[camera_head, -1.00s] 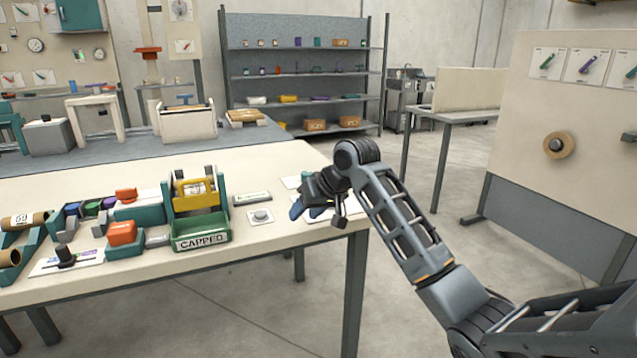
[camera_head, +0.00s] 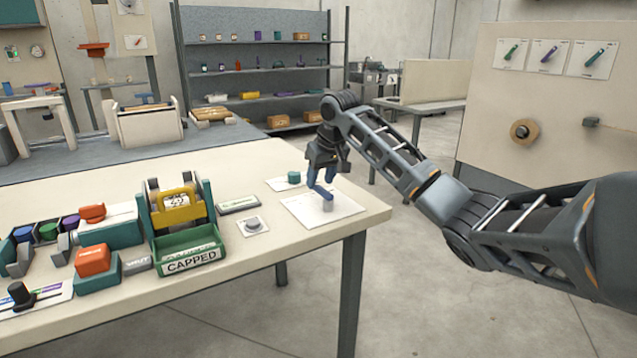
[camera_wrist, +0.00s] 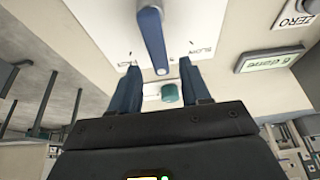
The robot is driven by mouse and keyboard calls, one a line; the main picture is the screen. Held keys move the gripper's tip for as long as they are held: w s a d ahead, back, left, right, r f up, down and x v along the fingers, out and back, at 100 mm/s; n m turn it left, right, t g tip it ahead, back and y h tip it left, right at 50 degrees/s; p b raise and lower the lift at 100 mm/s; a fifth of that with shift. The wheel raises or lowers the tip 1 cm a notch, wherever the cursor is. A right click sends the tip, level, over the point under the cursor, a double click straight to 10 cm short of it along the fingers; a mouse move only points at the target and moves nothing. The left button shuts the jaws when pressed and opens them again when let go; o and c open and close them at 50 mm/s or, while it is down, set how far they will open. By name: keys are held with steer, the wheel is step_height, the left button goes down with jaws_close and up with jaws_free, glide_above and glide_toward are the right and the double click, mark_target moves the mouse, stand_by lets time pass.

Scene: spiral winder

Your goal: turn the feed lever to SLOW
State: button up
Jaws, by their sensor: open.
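The feed lever is a blue bar on a grey hub, on a white plate (camera_head: 345,212) near the table's right end. In the wrist view the lever (camera_wrist: 152,38) points toward my gripper, its end lying between two printed marks. The mark on the right of the plate reads SLOW (camera_wrist: 206,54); the left one is too small to read. My gripper (camera_wrist: 159,64) is open, with one blue finger on each side of the lever's end. I cannot tell whether a finger touches it. In the head view my gripper (camera_head: 326,172) points down over the lever (camera_head: 320,190).
A teal knob (camera_head: 293,176) on a small card stands behind the lever plate. A round button (camera_head: 253,223) and a display bar (camera_head: 238,204) lie to the left. The winder with a green CAPPED tray (camera_head: 190,250) stands farther left. The table's right edge is close.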

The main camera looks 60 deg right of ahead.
steer(key=shift+x, duration=0.8)
steer(key=shift+c, duration=0.4)
jaws_close()
